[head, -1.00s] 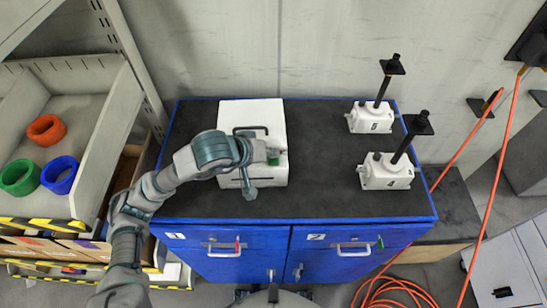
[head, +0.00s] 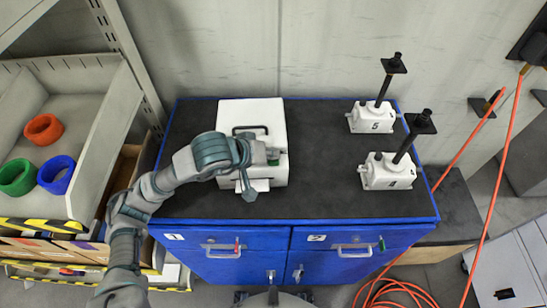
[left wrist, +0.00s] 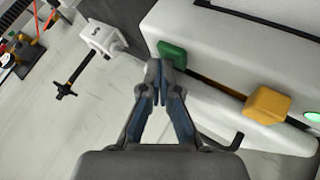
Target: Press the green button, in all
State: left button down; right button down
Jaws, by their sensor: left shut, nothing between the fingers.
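A white box (head: 265,108) with a black handle stands on the left half of the dark bench top. The green button (left wrist: 172,53) is a block on the box, beside a yellow block (left wrist: 267,104) along a dark slot. The green button also shows small in the head view (head: 273,158), at the box's right side. My left gripper (left wrist: 156,78) is shut and empty, its fingertips right by the green button's near end. I cannot tell whether they touch it. My right gripper is not in view.
A glowing green light (left wrist: 312,117) sits past the yellow block. Jack 5 (head: 371,119) and jack 4 (head: 388,172) stand on the bench's right side. A tray (head: 62,103) with rings stands at the left. An orange cable (head: 481,205) hangs at the right. Mid-bench is clear.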

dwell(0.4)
pick_arm(q)
jog(key=shift+r, duration=0.8)
jog(key=shift+r, duration=0.15)
jog(key=shift+r+p, duration=1.2)
jog(key=shift+r, duration=1.15)
